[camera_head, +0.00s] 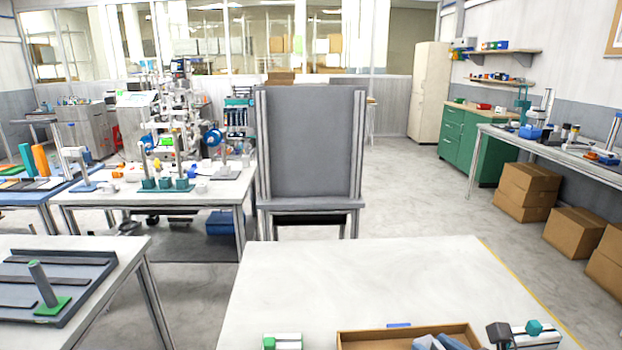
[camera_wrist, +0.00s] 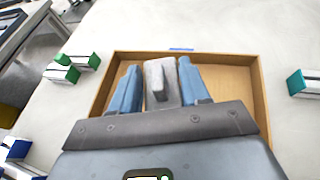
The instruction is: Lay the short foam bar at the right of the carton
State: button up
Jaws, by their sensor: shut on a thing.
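The carton (camera_wrist: 225,68) is a shallow open tan box below my gripper in the wrist view. Its far rim also shows at the bottom of the head view (camera_head: 372,331). My gripper (camera_wrist: 158,75) has two blue fingers shut on a pale grey piece, which I take for the short foam bar (camera_wrist: 157,72). The fingers and the bar are over the carton, left of its middle, with bare carton floor to the right. I cannot tell whether the bar touches the floor. My gripper's body hides the carton's near part.
White blocks with green ends (camera_wrist: 62,72) stand left of the carton, and a white block with a teal end (camera_wrist: 300,82) stands to the right. A small blue strip (camera_head: 398,325) lies behind the far rim. The white table (camera_head: 370,280) is clear beyond it.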

jog(key=shift+r+p, duration=0.6)
jog(key=shift+r, duration=0.3)
notch_tip(320, 180, down, 8)
jog(key=b, duration=0.7)
jog(key=shift+r+b, duration=0.2)
jog(key=shift+b, duration=0.1)
jog(key=shift+r, duration=0.15)
